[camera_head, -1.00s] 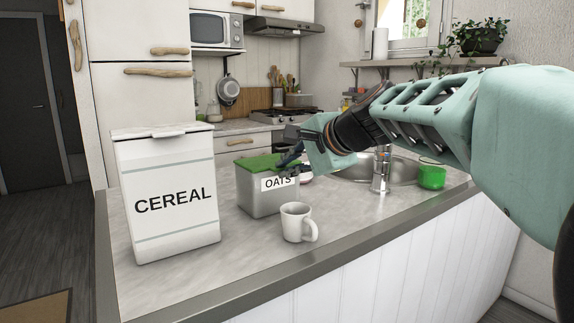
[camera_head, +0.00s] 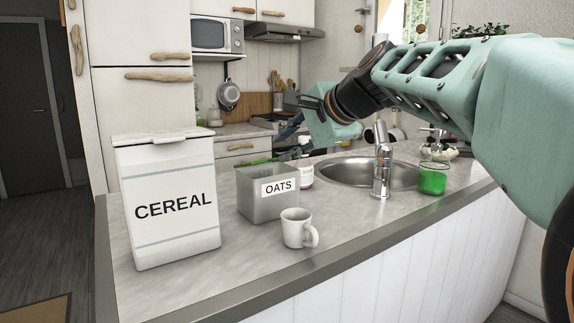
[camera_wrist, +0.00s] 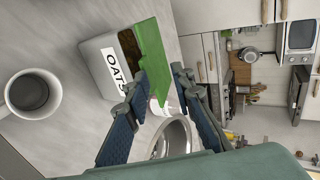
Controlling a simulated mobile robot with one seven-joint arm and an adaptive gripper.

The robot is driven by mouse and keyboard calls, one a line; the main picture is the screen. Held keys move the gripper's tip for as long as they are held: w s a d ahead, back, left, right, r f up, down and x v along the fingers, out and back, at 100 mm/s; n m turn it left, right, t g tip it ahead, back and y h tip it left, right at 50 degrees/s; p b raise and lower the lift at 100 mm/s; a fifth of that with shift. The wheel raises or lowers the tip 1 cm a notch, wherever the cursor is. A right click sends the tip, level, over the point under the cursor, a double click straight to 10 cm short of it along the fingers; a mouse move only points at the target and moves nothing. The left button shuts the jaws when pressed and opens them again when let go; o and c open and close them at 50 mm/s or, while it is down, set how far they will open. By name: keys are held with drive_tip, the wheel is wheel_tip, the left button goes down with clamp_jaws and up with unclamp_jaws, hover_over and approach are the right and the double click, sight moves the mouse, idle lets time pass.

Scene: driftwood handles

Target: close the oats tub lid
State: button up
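The grey oats tub (camera_head: 268,203) stands upright on the counter, with a white OATS label on its front. Its green lid (camera_head: 258,161) shows as a thin strip beyond the tub's back rim. In the wrist view the tub (camera_wrist: 103,67) is open, with brown contents visible, and the lid (camera_wrist: 151,52) is swung away from the opening along one side. My gripper (camera_wrist: 161,76) is open, its two dark fingers apart, with the lid's end seen between or behind them. I cannot tell whether they touch it. In the head view my gripper (camera_head: 288,138) is beyond the tub, partly hidden.
A white cereal box (camera_head: 170,200) stands left of the tub. A white mug (camera_head: 297,229) stands in front of it. A jar (camera_head: 305,172) is just right of the tub. The sink (camera_head: 345,173), tap (camera_head: 382,170) and green-filled glass (camera_head: 432,180) are further right.

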drive_tip(key=shift+r, duration=2)
